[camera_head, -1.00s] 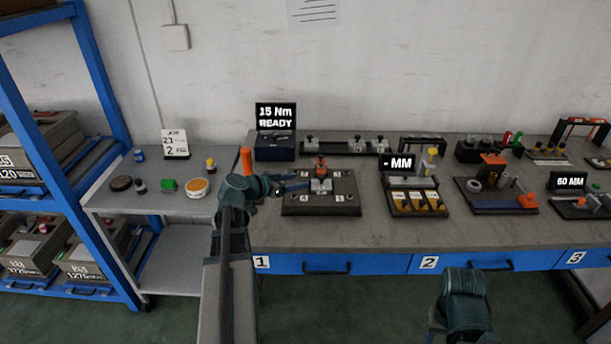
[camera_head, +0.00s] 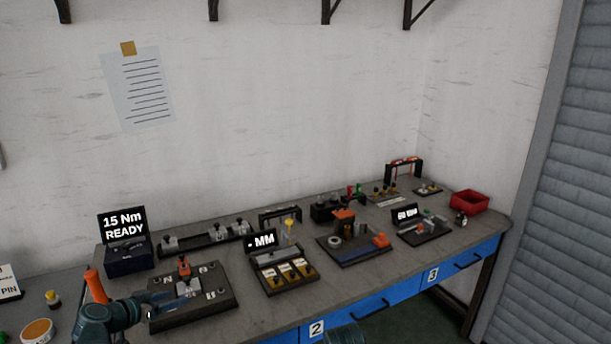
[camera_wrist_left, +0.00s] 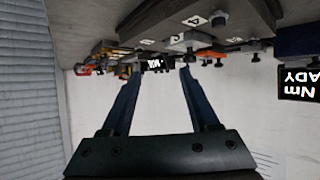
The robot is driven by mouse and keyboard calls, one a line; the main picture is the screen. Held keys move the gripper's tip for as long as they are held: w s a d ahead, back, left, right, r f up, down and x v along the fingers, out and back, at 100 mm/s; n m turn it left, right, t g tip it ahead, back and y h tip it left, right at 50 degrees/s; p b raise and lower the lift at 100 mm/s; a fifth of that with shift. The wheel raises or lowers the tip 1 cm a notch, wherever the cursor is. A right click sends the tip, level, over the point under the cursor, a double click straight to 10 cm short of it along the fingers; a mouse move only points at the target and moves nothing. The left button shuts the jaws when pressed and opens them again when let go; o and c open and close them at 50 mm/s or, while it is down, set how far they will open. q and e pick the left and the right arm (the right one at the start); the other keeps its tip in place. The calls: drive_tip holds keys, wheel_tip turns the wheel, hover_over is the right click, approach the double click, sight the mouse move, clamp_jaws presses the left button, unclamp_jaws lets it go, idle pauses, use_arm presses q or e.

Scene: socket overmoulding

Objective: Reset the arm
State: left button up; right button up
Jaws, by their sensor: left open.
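My left gripper (camera_head: 184,299) reaches in from the lower left of the head view. Its jaws are open and empty, over or in front of the dark fixture plate (camera_head: 214,310) with a grey block and an orange-topped clamp (camera_head: 184,268). In the left wrist view the two fingers (camera_wrist_left: 160,75) stand apart with nothing held between them. The bench and its fixtures appear upside down beyond them. A teal part of my right arm (camera_head: 345,337) shows at the bottom edge; its gripper is out of view.
An orange cylinder (camera_head: 95,286) stands close by my left wrist. The "15 Nm READY" box (camera_head: 128,257) is behind it. The "MM" gauge station (camera_head: 282,272), a blue-edged fixture (camera_head: 352,250) and a red bin (camera_head: 469,202) line the bench to the right. Bare bench runs along the front.

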use_arm(q)
drive_tip(key=d+g, duration=0.1)
drive_tip(key=d, duration=0.3)
drive_tip(key=d+f+g, duration=0.1)
drive_tip(key=d, duration=0.3)
drive_tip(key=d+f+m+g+h+p, duration=0.1)
drive_tip(key=d, duration=0.3)
drive_tip(key=shift+s+f+g, duration=0.2)
drive_tip(key=shift+g, duration=0.1)
drive_tip(key=s+d+f+g+y+p, duration=0.2)
drive_tip(key=s+d+g+y, duration=0.1)
drive_tip(key=s+d, duration=0.5)
drive_tip(key=s+d+f+g+y+p, duration=0.1)
drive_tip(key=s+d+g+y+p, duration=0.1)
drive_tip(key=s+d+g, duration=0.3)
drive_tip(key=s+d+y, duration=0.1)
drive_tip(key=s+d, duration=0.3)
drive_tip(key=d, duration=0.5)
drive_tip(key=shift+d+f+g+y, duration=0.3)
drive_tip(key=shift+d+f+y, duration=0.1)
